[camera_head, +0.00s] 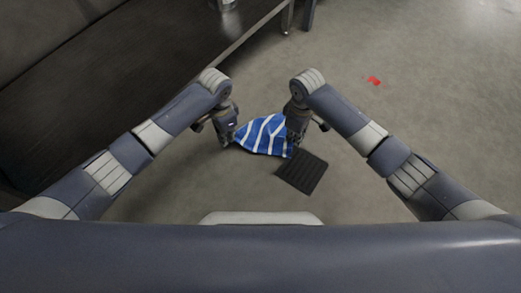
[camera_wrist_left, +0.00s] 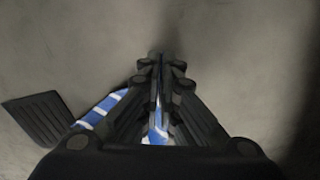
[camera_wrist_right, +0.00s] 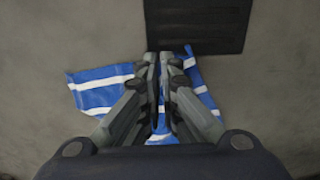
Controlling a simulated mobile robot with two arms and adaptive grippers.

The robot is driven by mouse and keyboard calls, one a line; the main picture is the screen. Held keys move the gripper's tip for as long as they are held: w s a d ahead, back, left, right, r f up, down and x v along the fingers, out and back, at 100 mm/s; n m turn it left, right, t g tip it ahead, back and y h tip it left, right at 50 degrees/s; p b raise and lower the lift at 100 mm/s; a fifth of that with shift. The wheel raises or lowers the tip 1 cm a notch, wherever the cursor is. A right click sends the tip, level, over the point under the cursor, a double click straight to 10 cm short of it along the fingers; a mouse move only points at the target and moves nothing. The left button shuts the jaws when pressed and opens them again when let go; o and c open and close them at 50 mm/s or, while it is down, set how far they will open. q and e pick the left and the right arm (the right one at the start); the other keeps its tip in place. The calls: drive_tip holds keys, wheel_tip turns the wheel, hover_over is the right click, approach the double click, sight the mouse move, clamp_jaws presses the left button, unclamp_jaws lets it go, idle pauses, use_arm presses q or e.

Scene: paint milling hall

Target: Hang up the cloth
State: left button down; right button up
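The blue cloth with white stripes (camera_head: 263,135) lies on the floor between my grippers, with folds in it. My left gripper (camera_head: 228,143) points down at its left end. In the left wrist view the fingers are close together, and some cloth (camera_wrist_left: 104,108) shows beside and between them. My right gripper (camera_head: 293,143) points down at the cloth's right end. In the right wrist view its fingers are also close together, with cloth (camera_wrist_right: 95,88) on both sides. Whether either gripper pinches the cloth is unclear. No hook or hanger is recognisable.
A dark ridged mat (camera_head: 302,171) lies just right of the cloth, close to my right gripper. A long dark bench (camera_head: 130,75) fills the upper left. A small red object (camera_head: 374,80) lies on the floor at upper right. The floor on the right is mostly clear.

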sight(286, 153)
drive_tip(key=o, duration=0.9)
drive_tip(key=shift+c, duration=0.2)
drive_tip(key=shift+r, duration=0.1)
drive_tip(key=shift+c, duration=1.4)
wheel_tip(286, 153, up, 6)
drive_tip(key=s+a+m, duration=0.2)
drive_tip(key=m, duration=0.2)
drive_tip(key=shift+s+a+f, duration=0.1)
drive_tip(key=shift+f, duration=2.45)
drive_tip(key=shift+a+f, duration=0.1)
drive_tip(key=shift+f, duration=2.4)
drive_tip(key=shift+f, duration=0.2)
drive_tip(key=shift+c, duration=0.5)
